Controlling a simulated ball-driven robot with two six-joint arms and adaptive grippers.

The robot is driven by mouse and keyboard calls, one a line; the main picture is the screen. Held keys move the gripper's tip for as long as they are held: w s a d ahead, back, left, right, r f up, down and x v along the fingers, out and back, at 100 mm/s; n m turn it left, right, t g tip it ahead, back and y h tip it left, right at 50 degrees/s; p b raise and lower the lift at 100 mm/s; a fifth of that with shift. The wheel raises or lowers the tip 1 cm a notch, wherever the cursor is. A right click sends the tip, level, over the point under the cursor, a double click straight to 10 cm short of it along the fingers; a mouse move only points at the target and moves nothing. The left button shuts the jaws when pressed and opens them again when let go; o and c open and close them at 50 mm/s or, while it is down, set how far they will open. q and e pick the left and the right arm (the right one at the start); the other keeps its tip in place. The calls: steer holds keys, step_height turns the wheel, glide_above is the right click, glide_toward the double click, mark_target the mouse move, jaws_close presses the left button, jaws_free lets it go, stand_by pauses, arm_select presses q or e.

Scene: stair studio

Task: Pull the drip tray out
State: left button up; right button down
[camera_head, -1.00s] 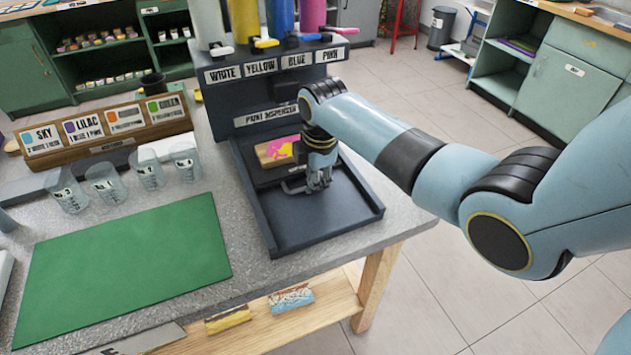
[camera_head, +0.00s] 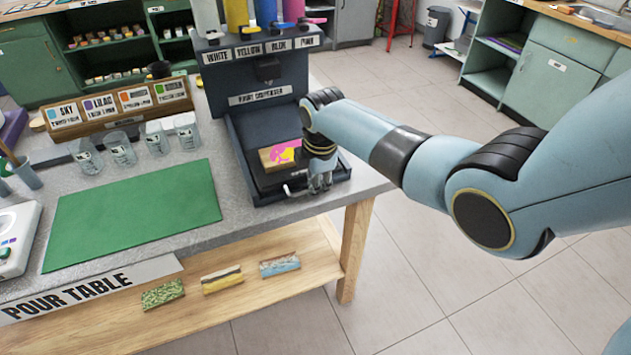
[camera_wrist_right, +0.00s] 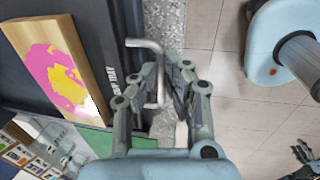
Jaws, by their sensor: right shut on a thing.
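The dark drip tray (camera_head: 284,180) sits in the base of the paint dispenser (camera_head: 263,70), near its front end. A wooden panel with pink and yellow paint (camera_head: 281,155) lies on it. In the right wrist view the drip tray (camera_wrist_right: 112,45) shows part of its label and a bent grey handle (camera_wrist_right: 143,44). My right gripper (camera_head: 320,186) is at the tray's front. In the wrist view its fingers (camera_wrist_right: 167,85) are closed around the handle. My left gripper (camera_wrist_right: 304,154) seems to show small at the wrist view's lower right; its jaws are unclear.
Clear cups (camera_head: 121,150) and a green mat (camera_head: 135,215) lie left of the dispenser on the grey table. Painted pieces (camera_head: 222,280) lie on the lower wooden shelf. The floor (camera_head: 400,270) in front and to the right is free.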

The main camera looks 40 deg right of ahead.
arm_select(q)
steer(key=shift+s, duration=0.2)
arm_select(e)
steer(key=c, duration=1.4)
jaws_free()
arm_select(q)
steer(key=shift+s, duration=0.2)
steer(key=shift+s+a, duration=0.1)
steer(key=shift+s, duration=0.05)
arm_select(e)
steer(key=shift+r, duration=0.1)
step_height(320, 180, up, 12)
steer(key=s, duration=0.2)
steer(key=shift+a+f, duration=0.2)
